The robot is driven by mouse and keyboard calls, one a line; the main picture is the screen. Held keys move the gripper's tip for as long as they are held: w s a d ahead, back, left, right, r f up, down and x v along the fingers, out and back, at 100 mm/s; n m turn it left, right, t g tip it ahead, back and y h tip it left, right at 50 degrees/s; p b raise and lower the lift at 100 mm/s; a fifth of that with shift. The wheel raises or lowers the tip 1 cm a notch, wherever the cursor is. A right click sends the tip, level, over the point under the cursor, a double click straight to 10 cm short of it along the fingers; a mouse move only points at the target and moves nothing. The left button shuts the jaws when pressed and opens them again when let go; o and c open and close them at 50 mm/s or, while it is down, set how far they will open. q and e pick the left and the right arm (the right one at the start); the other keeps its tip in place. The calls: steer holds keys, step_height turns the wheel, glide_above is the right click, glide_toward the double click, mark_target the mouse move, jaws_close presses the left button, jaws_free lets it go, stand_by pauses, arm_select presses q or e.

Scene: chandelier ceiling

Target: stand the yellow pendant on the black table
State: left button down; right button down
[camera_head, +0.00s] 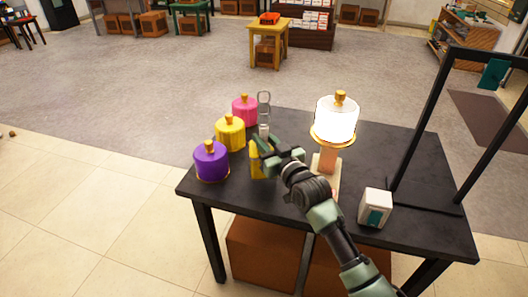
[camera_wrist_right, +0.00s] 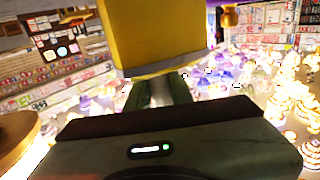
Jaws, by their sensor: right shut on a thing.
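The yellow pendant (camera_head: 258,163) has a yellow body below a pale grey stem, with grey chain links (camera_head: 264,104) rising above it. My right gripper (camera_head: 264,147) is shut on it around the stem and partly hides it. It is upright over the left part of the black table (camera_head: 385,153); I cannot tell whether its base touches the top. In the right wrist view the yellow body (camera_wrist_right: 165,35) is large, with a grey rim and the stem (camera_wrist_right: 180,90) between my green fingers. My left gripper is not in view.
Purple (camera_head: 211,162), yellow (camera_head: 230,134) and pink (camera_head: 245,110) shades with gold knobs stand left of the gripper. A lit white lamp (camera_head: 337,118) stands to the right. A white box (camera_head: 375,208) and a black frame (camera_head: 425,120) are farther right. The table's back middle looks clear.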

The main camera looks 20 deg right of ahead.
steer(key=shift+f, duration=2.1)
steer(key=c, duration=1.3)
jaws_free()
steer(key=shift+f, duration=0.1)
steer(key=shift+o, duration=0.2)
steer(key=shift+s, duration=0.2)
steer(key=s+d, duration=0.2)
steer(key=s, duration=0.9)
steer(key=shift+s+d, duration=0.15)
steer(key=shift+s, duration=0.1)
